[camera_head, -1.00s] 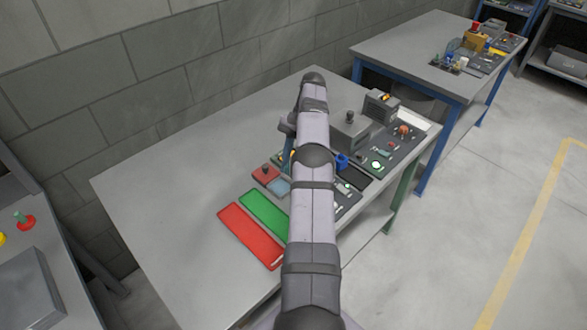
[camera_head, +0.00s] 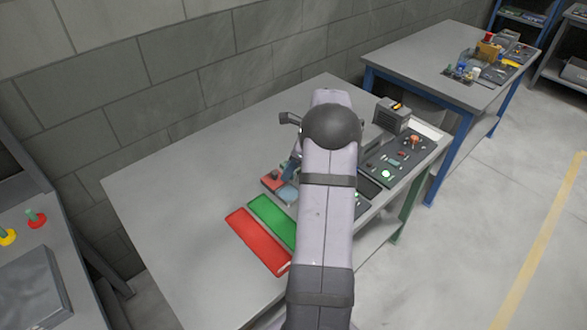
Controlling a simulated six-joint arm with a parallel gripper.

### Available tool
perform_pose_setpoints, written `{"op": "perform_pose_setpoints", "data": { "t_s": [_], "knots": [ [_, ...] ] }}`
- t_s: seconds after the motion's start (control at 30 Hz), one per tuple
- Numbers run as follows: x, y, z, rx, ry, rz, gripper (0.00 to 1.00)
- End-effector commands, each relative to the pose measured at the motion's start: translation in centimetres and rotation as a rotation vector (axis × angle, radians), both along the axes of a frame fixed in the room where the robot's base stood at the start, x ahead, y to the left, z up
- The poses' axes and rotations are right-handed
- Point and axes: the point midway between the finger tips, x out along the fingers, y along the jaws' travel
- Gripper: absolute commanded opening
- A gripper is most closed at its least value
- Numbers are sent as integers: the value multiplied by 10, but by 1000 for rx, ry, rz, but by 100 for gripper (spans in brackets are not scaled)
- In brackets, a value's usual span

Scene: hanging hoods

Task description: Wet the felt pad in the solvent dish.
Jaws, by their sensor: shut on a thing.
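My gripper (camera_head: 293,166) shows only in part at the left edge of my arm, low over the small pads on the bench. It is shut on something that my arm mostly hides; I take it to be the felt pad. Just below it is a round blue-grey piece (camera_head: 288,194), which may be the solvent dish. I cannot tell whether the held thing touches it. A small red square (camera_head: 271,181) with a dark knob lies to its left.
A green strip (camera_head: 270,220) and a red strip (camera_head: 256,241) lie on the grey bench (camera_head: 190,190). A dark panel with small parts (camera_head: 398,158) and a grey box (camera_head: 391,115) stand right of my arm. The bench's left side is clear.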

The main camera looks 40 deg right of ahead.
Motion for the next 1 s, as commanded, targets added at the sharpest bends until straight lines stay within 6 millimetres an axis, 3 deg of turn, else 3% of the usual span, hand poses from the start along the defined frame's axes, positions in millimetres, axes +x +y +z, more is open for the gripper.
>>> {"op": "perform_pose_setpoints", "data": {
  "t_s": [0.2, 0.4, 1.0],
  "knots": [
    [-1, 6, 0, 1, 0, -345, 9],
    [-1, 5, -1, 1, -1, -509, 9],
    [-1, 4, -11, 1, 1, -559, 9]
  ]
}}
